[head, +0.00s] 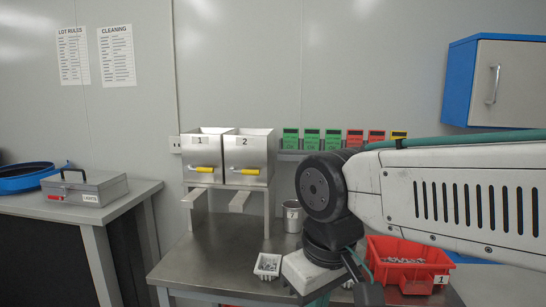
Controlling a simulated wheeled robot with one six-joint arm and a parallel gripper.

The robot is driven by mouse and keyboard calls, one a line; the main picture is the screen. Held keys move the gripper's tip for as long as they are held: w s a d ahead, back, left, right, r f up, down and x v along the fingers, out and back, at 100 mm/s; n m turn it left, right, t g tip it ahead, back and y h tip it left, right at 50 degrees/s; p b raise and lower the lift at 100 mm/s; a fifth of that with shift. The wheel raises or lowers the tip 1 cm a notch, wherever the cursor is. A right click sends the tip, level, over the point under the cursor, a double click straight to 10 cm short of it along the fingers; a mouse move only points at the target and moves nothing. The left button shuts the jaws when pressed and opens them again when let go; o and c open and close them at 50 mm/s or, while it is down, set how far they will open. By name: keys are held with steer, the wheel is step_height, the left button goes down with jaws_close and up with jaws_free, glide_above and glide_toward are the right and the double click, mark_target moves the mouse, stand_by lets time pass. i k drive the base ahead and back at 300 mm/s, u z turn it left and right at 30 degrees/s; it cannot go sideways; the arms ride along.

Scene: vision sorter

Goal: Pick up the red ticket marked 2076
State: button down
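A metal cup (292,217), small tray (267,265) and red bin (410,250) are on the bench (205,262).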

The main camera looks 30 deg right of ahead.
mark_target(374, 135)
steer(key=z, duration=1.25)
